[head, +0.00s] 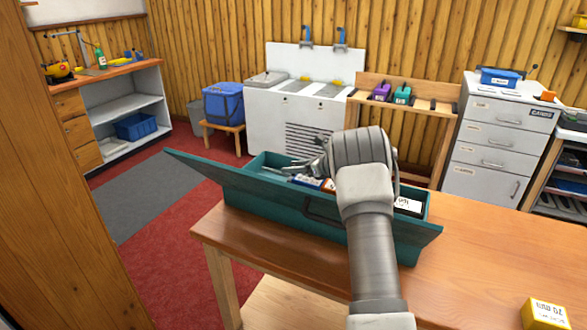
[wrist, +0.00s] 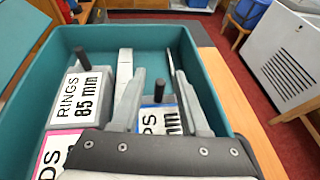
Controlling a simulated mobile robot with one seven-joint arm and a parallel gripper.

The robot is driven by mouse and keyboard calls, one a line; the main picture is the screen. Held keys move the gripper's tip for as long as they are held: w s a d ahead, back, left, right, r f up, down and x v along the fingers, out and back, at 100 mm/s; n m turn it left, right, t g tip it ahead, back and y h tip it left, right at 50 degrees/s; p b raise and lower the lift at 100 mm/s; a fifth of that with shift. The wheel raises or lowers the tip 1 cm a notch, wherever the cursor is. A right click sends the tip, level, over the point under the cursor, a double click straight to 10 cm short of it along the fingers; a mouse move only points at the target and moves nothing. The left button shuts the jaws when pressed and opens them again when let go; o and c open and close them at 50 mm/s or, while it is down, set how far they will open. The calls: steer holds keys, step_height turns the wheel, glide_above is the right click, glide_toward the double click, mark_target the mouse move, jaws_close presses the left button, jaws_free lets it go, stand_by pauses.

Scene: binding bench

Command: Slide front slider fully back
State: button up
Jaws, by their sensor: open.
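A teal box (head: 268,158) stands open on the wooden table, and its inside fills much of the wrist view (wrist: 210,88). Inside are label-bearing blocks with black upright pegs. One is marked "RINGS 85 mm" (wrist: 77,98). Another, with a blue-edged label ending in "PS" (wrist: 147,122), lies under my fingers; its label is partly covered. A third, pink-edged label (wrist: 55,150) is cut off by my gripper. My gripper (wrist: 157,73) is open, with its fingers on either side of the blue-edged block's black peg (wrist: 159,118). I cannot tell whether they touch it. In the head view my gripper (head: 308,166) reaches into the box's left part. Which block is the front slider is unclear.
The box's long teal panel (head: 210,178) leans out toward me, with a dark handle. The wooden table (head: 480,225) is clear at right except for a yellow box (head: 545,314) near the front. A white cabinet (head: 300,122) and grey drawers (head: 500,135) stand behind.

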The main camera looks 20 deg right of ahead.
steer(key=shift+c, duration=0.2)
jaws_close()
stand_by(1.3)
